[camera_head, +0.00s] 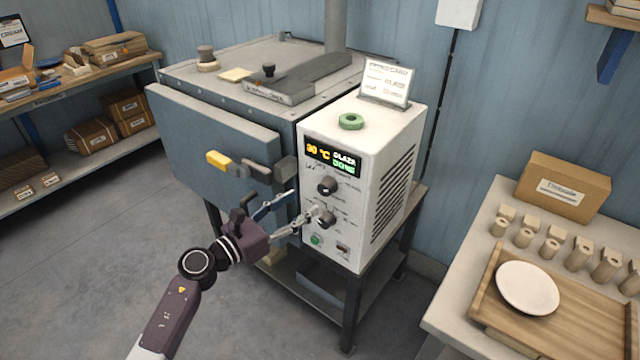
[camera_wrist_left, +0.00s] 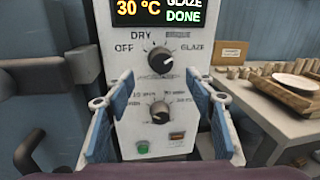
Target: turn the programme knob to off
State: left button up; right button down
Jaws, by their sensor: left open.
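The white control box (camera_head: 330,235) has a display reading 30 °C, GLAZE, DONE. Below it is the dark programme knob (camera_head: 327,186). In the left wrist view the knob (camera_wrist_left: 159,61) has OFF and DRY printed to its left and GLAZE to its right; a light mark shows on its right side. A second dark knob (camera_wrist_left: 160,112) sits lower. My left gripper (camera_head: 304,202) is open in front of the panel. In the wrist view its fingers (camera_wrist_left: 159,100) stand wide apart, framing the lower knob, below the programme knob. It holds nothing. My right gripper is out of view.
A green button (camera_head: 316,239) and a small switch (camera_head: 342,248) sit low on the panel. Open floor lies left.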

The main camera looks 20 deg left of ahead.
aim_at(322, 190)
pick_arm(q)
jog(key=p+x, duration=0.1)
jog(key=x, duration=0.6)
jog(key=shift+r+p, duration=0.2)
jog(key=shift+p, duration=0.1)
jog(key=shift+w+d, duration=0.1)
jog(key=shift+w, duration=0.2)
jog(key=shift+d, duration=0.1)
jog(key=c, duration=1.2)
jog(key=shift+o, duration=0.2)
